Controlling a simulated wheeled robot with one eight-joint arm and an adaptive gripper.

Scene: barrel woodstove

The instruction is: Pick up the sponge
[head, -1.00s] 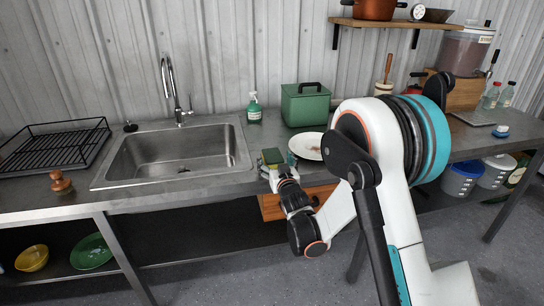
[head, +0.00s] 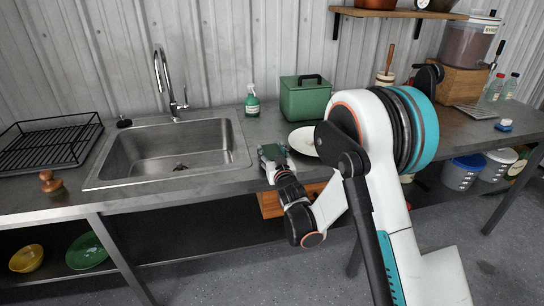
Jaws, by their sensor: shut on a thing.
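My gripper (head: 273,158) is at the counter's front edge, between the sink and the white plate. It is shut on the sponge (head: 272,151), which shows as a small dark green patch between the fingers. Most of the sponge is hidden by the fingers. I cannot tell whether the sponge is touching the counter or is clear of it.
The metal counter (head: 215,186) holds a sink (head: 165,155) to the left, a green spray bottle (head: 252,102), a green box with a lid (head: 305,100) and a white plate (head: 303,140) close to my gripper's right. A black dish rack (head: 45,148) stands far left.

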